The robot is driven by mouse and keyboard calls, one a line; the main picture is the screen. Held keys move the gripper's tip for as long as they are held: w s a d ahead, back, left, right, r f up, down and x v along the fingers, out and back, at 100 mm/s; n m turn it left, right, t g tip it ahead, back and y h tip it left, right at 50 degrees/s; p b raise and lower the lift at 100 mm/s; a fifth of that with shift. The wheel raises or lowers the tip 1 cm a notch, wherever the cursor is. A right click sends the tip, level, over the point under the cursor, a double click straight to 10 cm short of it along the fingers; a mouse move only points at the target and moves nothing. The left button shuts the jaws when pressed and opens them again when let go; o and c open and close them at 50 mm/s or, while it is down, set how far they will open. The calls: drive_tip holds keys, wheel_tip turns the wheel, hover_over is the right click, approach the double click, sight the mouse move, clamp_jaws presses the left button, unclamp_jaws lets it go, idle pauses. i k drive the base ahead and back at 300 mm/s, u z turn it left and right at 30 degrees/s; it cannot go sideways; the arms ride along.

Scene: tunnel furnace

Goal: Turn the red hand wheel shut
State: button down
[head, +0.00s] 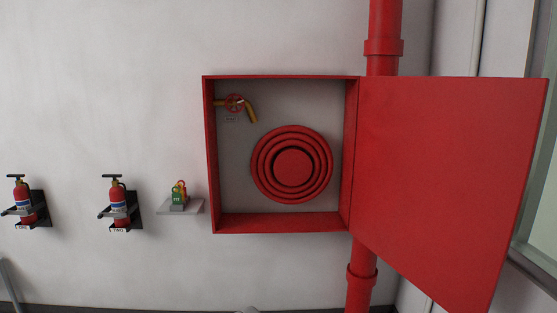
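A small red hand wheel (235,103) sits on a yellow pipe (251,112) in the upper left of an open red wall cabinet (283,223). The pipe bends downward to the right of the wheel. A small label is below the wheel, too small to read. How far the wheel is turned cannot be told. My gripper is not in view.
A coiled red hose (291,164) fills the cabinet's middle. The cabinet door (440,180) stands open to the right, in front of a red vertical pipe (384,35). Left are two extinguishers (117,202) (22,203) and a shelf (163,207) with a green object (179,197).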

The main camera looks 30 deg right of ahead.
sight(236, 103)
drive_tip(key=z, duration=0.35)
drive_tip(key=i, duration=1.6)
drive_tip(key=u, duration=0.05)
